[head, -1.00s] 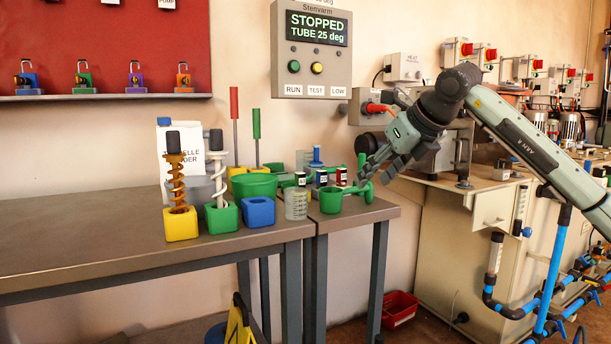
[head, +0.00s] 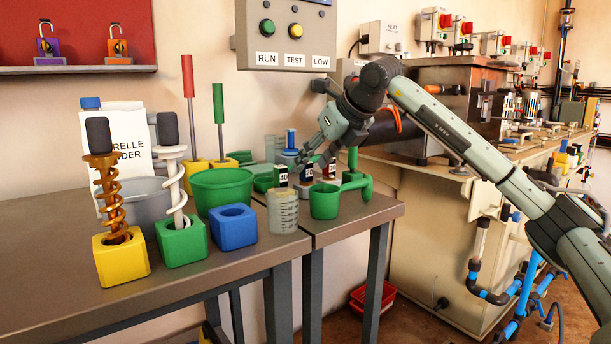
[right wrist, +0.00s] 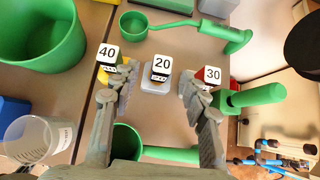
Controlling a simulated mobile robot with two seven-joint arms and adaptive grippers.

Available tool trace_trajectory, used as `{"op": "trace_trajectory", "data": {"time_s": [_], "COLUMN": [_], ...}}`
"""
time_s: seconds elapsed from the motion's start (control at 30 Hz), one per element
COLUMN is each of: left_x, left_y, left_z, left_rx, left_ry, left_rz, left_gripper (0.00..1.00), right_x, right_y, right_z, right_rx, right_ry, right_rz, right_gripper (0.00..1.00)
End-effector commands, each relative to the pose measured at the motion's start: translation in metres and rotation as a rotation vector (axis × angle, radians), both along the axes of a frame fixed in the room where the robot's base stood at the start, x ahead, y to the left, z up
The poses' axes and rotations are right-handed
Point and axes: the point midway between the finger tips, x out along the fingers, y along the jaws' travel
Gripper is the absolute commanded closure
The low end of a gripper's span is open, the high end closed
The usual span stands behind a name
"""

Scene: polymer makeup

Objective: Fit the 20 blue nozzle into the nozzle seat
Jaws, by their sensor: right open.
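The 20 nozzle (right wrist: 159,72) stands upright in the middle of the right wrist view, with a white "20" top and a pale blue-grey base. My right gripper (right wrist: 157,88) is open, with one finger on each side of it in that view. I cannot tell whether the fingers touch it. The 40 nozzle (right wrist: 107,58) and 30 nozzle (right wrist: 209,75) stand on either side, near the fingers. In the head view my right gripper (head: 317,161) points down over the 20 nozzle (head: 306,174). I cannot make out the nozzle seat. My left gripper is not in view.
A green cup (head: 324,203), a clear beaker (head: 283,212) and a green tub (head: 221,190) stand close by. Yellow (head: 121,261), green (head: 182,243) and blue (head: 233,228) holders stand left.

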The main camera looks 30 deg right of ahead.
Motion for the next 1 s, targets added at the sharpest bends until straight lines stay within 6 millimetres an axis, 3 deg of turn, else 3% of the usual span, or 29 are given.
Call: {"op": "trace_trajectory", "data": {"time_s": [0.2,0.47,0.83,1.0], "left_x": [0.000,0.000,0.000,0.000], "left_y": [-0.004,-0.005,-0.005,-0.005], "left_z": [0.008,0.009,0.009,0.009], "left_rx": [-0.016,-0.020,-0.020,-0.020], "left_ry": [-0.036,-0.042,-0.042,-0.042], "left_rz": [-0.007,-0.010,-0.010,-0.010], "left_gripper": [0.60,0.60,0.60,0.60], "right_x": [0.023,0.028,0.028,0.028], "right_y": [0.002,0.002,0.002,0.002], "right_z": [-0.025,-0.028,-0.028,-0.028], "right_rx": [0.001,0.000,0.000,0.000], "right_ry": [0.003,0.001,0.000,0.000], "right_rz": [0.000,0.000,0.000,0.000], "right_gripper": [0.55,0.55,1.00,1.00]}}
